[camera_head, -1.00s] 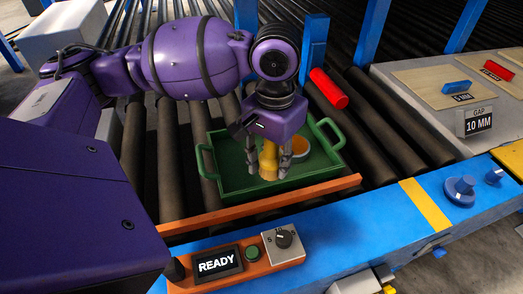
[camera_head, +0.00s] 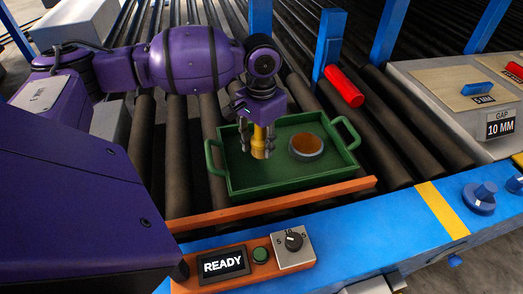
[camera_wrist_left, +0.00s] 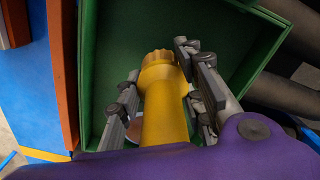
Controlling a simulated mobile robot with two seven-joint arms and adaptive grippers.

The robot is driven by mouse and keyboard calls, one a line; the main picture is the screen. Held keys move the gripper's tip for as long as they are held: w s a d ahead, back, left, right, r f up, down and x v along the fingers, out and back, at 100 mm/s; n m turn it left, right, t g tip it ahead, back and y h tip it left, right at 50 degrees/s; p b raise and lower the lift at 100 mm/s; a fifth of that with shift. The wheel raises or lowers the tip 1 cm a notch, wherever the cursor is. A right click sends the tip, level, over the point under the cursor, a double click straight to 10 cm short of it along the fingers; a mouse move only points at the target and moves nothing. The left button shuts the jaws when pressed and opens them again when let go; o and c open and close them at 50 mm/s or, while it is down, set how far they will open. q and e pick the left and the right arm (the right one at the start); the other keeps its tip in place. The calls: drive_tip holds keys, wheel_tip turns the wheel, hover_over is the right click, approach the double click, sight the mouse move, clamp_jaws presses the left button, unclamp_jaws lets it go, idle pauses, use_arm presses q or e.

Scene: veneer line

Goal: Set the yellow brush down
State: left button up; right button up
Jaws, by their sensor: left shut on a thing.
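The yellow brush (camera_head: 259,141) is upright between the fingers of my left gripper (camera_head: 258,152), which is shut on it. It stands over the left half of the green tray (camera_head: 285,186); I cannot tell whether its lower end touches the tray floor. In the left wrist view the yellow brush (camera_wrist_left: 165,108) fills the middle, between the grey fingers of the left gripper (camera_wrist_left: 155,65), with the green tray (camera_wrist_left: 222,30) behind. A round grey-rimmed dish with orange-brown contents (camera_head: 306,146) is in the tray, right of the brush. My right gripper is out of view.
The tray lies on dark rollers (camera_head: 388,150), behind an orange rail (camera_head: 275,205). A red cylinder (camera_head: 344,86) lies on the rollers at the back right. A blue beam with a READY display (camera_head: 222,264) and dial (camera_head: 293,241) runs along the front.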

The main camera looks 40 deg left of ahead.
sight(260, 150)
use_arm(q)
drive_tip(key=shift+w+a+f, duration=0.25)
drive_tip(key=shift+f, duration=0.15)
drive_tip(key=f, duration=0.3)
drive_tip(key=shift+w+a+f, duration=0.2)
drive_tip(key=shift+a+f, duration=0.05)
drive_tip(key=shift+f, duration=0.15)
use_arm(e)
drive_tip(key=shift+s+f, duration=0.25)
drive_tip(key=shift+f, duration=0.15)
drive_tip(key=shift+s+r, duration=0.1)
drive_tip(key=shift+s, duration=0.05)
use_arm(q)
drive_tip(key=o, duration=1.2)
drive_tip(key=shift+f, duration=0.1)
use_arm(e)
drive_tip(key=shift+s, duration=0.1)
